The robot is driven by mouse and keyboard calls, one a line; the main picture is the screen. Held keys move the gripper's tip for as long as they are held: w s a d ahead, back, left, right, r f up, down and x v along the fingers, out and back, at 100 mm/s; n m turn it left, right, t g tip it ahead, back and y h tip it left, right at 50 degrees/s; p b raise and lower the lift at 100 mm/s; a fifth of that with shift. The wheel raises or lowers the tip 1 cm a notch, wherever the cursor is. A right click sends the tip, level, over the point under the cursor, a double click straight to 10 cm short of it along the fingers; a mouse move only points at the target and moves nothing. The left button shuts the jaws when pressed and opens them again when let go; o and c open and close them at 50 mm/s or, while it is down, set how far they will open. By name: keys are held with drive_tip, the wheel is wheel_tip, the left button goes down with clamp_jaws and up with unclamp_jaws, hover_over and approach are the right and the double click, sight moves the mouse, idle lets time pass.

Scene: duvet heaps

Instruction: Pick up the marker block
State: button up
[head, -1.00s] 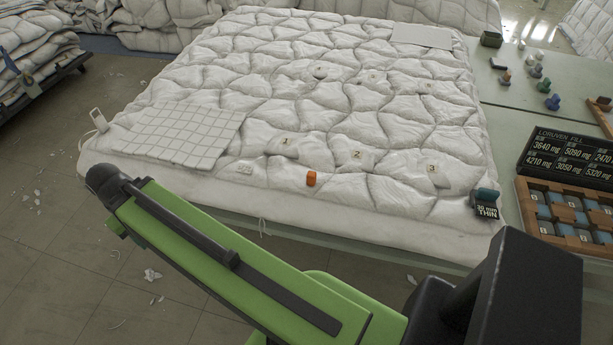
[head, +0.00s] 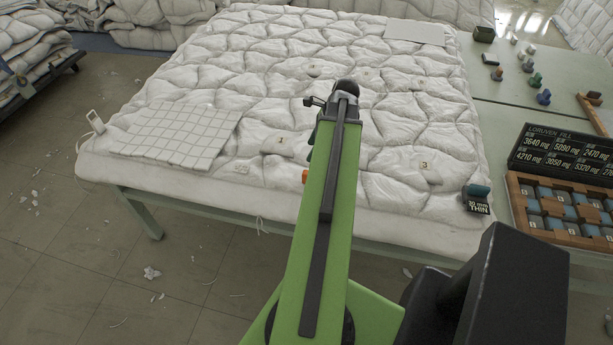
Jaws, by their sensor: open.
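A small orange block (head: 305,176) lies on the white quilted duvet near its front edge, and I take it for the marker block. Only its left part shows, because my green arm covers the rest. My arm reaches up the picture over the duvet, with its dark joint above the quilting. I cannot make out my gripper's fingers; they seem hidden behind the arm link. No contact between my arm and the block can be judged.
Number tags 1 (head: 280,141) and 3 (head: 424,165) lie on the duvet. A white tiled pad (head: 175,135) covers its front left. A dark "30 mm THIN" sign (head: 477,203) stands at the right corner. A wooden tray (head: 516,204) and small coloured pieces occupy the green table (head: 490,120).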

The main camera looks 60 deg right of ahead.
drive_tip(key=s+d+m, duration=0.2)
drive_tip(key=s+d, duration=0.1)
drive_tip(key=s, duration=0.1)
drive_tip(key=b+x, duration=1.1)
drive_tip(key=shift+w+a+f, duration=0.15)
drive_tip(key=shift+w, duration=0.05)
drive_tip(key=shift+w+f+b, duration=0.2)
drive_tip(key=shift+f+b, duration=0.1)
drive_tip(key=shift+f, duration=0.05)
drive_tip(key=shift+w+r, duration=0.1)
drive_tip(key=b+x, duration=0.4)
drive_tip(key=x, duration=0.1)
drive_tip(key=shift+b, duration=0.35)
clamp_jaws()
